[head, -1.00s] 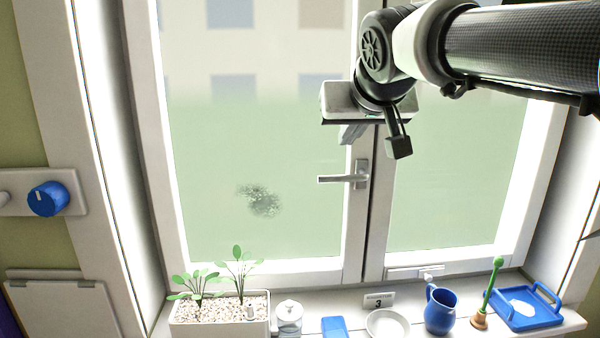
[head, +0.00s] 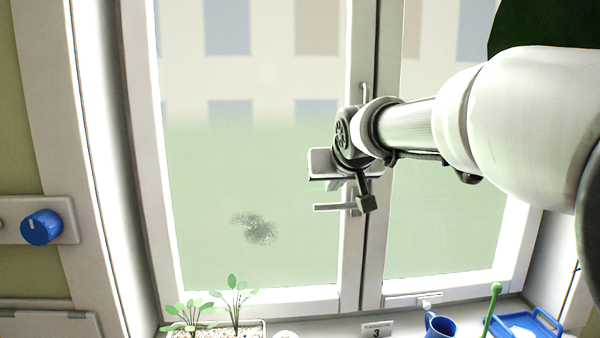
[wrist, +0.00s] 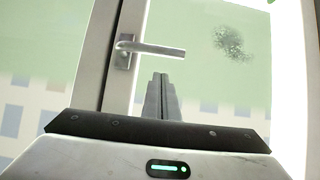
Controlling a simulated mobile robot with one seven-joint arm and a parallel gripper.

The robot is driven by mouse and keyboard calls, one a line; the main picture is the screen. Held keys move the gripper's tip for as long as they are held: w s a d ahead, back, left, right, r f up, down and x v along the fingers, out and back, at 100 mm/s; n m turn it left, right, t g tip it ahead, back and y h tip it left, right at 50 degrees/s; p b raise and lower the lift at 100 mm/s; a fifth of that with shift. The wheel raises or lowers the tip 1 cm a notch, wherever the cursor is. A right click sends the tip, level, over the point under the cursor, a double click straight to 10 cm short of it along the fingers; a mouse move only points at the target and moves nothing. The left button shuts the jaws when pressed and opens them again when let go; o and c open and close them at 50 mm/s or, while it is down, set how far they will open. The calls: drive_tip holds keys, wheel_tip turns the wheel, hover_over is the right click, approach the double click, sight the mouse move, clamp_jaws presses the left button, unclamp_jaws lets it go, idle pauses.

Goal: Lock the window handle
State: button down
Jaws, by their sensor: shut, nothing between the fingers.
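The window handle (head: 328,207) is a grey lever on the frame's middle post, standing out level to the left of its base plate. It also shows in the wrist view (wrist: 150,48), where the lever points right, just beyond my fingertips. My gripper (head: 333,187) is at the handle's height or slightly above it in the head view. Its two fingers (wrist: 161,76) are together with nothing between them. They appear apart from the lever, though the depth gap is hard to judge. My gripper body hides part of the handle's base plate in the head view.
The window pane (head: 250,170) has a dark smudge (head: 254,228). A potted plant (head: 235,295), a blue mug (head: 439,326) and a blue tray (head: 528,327) stand on the sill below. A blue knob (head: 41,227) is on the left wall. Space before the left pane is clear.

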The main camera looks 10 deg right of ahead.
drive_tip(key=shift+w+f, duration=0.15)
drive_tip(key=shift+f, duration=1.35)
